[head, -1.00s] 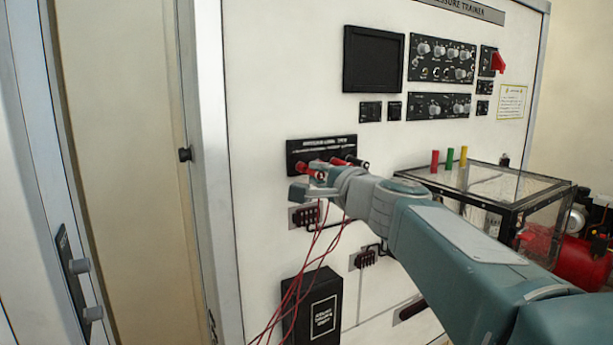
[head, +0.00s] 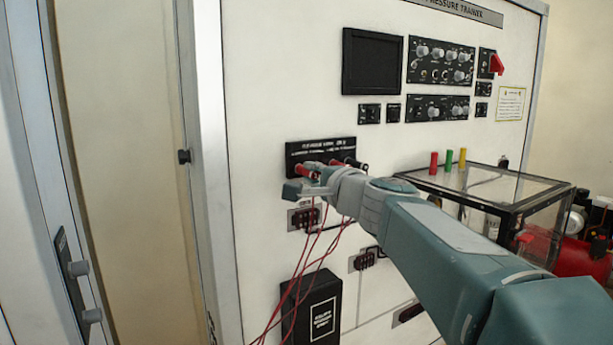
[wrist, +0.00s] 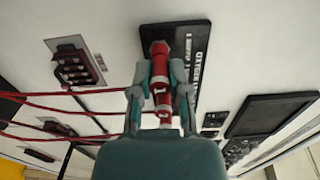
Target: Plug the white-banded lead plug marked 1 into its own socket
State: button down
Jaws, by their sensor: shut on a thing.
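My gripper (wrist: 159,80) is shut on a red lead plug with white bands (wrist: 162,97). The plug lies between the two fingers and points at the black socket panel (wrist: 203,38). A red piece (wrist: 158,49) shows just beyond the fingertips, against the panel. I cannot tell whether the plug is seated in a socket or only lined up in front of one. In the head view my gripper (head: 309,188) is at the lower left of the panel (head: 320,150) and hides part of its row. The mark 1 cannot be read.
Other red and black plug ends (head: 337,163) sit along the panel beside my gripper. Red leads (head: 300,270) hang below it. Lower connector blocks (head: 304,217) and a black box (head: 313,305) are beneath. A clear case (head: 480,185) stands at the right.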

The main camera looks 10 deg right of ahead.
jog(key=c, duration=0.5)
grip_release()
jog(key=shift+w, duration=0.1)
jog(key=shift+c, duration=0.2)
jog(key=v, duration=1.2)
